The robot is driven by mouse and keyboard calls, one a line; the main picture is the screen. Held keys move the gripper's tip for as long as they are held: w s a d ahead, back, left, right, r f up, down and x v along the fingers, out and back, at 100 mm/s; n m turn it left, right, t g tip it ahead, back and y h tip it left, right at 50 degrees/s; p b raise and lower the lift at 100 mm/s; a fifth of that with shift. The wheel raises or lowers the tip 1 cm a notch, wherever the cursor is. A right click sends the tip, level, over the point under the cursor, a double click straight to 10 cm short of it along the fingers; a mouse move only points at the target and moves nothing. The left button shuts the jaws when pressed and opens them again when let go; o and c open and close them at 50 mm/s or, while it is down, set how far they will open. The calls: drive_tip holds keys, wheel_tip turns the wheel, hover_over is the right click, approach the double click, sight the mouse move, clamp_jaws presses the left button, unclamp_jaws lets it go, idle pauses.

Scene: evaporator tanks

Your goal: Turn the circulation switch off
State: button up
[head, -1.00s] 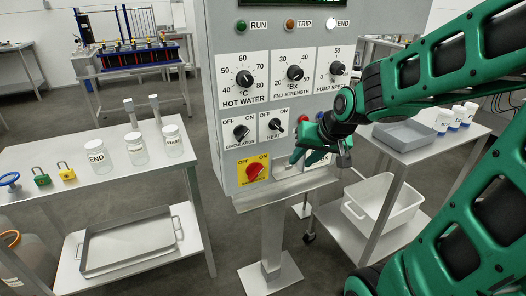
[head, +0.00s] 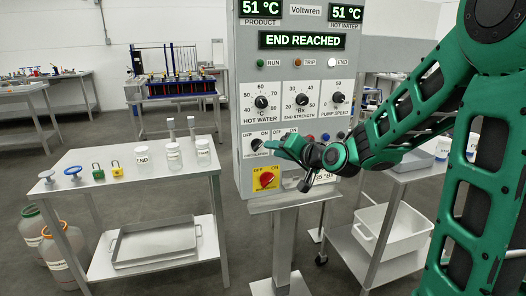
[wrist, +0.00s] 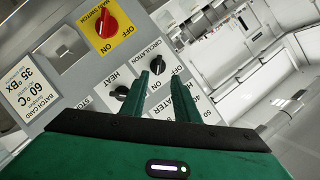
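In the wrist view the circulation switch (wrist: 157,65) shows just beyond the fingertips, nearer the left finger. I cannot tell clearly which way it points. My green gripper (wrist: 164,75) is open, with a gap between its two fingers and nothing held. In the head view my gripper (head: 283,145) is in front of the panel, just right of the switch. Contact cannot be told.
The black heat knob (wrist: 121,92) is close to the left finger. The red main switch (head: 267,180) on its yellow plate is below circulation. The panel display (head: 303,40) reads END REACHED. A table with jars (head: 142,155) stands left, and a white tub (head: 393,230) right.

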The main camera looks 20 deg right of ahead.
sight(260, 146)
drive_tip(key=x, duration=0.9)
drive_tip(key=shift+w+d, duration=0.1)
drive_tip(key=shift+d, duration=0.2)
clamp_jaws()
